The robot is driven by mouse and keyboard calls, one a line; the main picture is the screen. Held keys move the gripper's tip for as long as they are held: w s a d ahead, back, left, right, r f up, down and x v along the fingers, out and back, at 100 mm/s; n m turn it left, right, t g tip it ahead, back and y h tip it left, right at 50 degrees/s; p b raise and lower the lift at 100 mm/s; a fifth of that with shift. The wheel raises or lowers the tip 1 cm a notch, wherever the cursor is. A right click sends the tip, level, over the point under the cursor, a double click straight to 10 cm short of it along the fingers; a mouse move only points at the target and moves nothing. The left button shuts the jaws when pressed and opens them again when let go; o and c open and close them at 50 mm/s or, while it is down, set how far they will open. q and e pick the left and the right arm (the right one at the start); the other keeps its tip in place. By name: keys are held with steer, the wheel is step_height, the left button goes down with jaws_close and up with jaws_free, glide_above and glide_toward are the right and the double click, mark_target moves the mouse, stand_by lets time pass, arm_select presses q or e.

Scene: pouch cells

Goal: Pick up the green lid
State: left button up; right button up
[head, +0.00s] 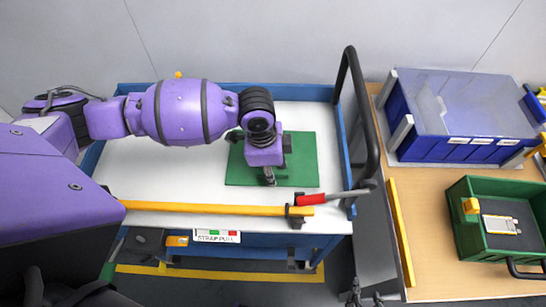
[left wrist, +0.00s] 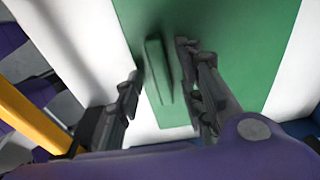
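The green lid (head: 302,150) is a flat green plate lying on the white top of a blue cart. In the left wrist view the lid (left wrist: 240,40) has a raised green bar handle (left wrist: 158,70). My left gripper (head: 269,177) points down over the lid. In the left wrist view its two fingers (left wrist: 160,92) are spread, one on each side of the handle, with visible gaps. Whether the fingertips touch the plate is unclear. My right gripper (head: 366,297) shows at the bottom edge of the head view with its fingertips apart and nothing between them.
A yellow bar (head: 215,207) with a red-handled lever (head: 312,199) runs along the cart's front. A black push handle (head: 357,110) stands at its right. The wooden table (head: 440,265) holds a blue crate (head: 425,145) and a green crate (head: 466,240) with a pouch cell (head: 500,225).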

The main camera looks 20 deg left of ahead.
arm_select(q)
steer(key=shift+w, duration=0.1)
jaws_close()
